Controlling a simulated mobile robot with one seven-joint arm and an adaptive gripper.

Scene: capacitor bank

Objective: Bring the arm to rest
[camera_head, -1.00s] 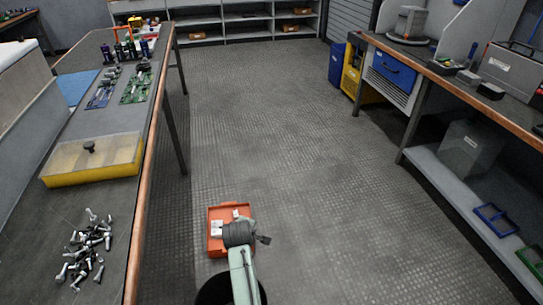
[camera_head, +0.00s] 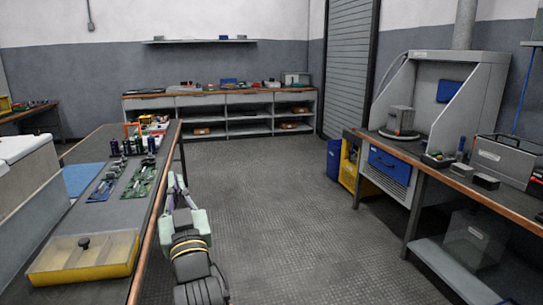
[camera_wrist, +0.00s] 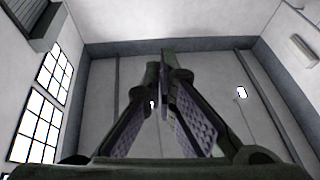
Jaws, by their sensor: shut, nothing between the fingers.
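My gripper (camera_head: 177,182) points up and away from me in the head view, just right of the left workbench (camera_head: 104,226). Part of my arm shows behind it, at the lower middle. In the wrist view, my gripper's two fingers (camera_wrist: 161,75) rise and come together at their tips, with nothing held between them. Behind them are only walls, ceiling and windows.
On the left bench are a yellow lidded box (camera_head: 84,258), circuit boards (camera_head: 138,180) and a blue mat (camera_head: 83,178). The right workbench (camera_head: 440,172) carries a grey hood and boxes. Shelves (camera_head: 222,116) stand at the back. The floor (camera_head: 280,210) between the benches is clear.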

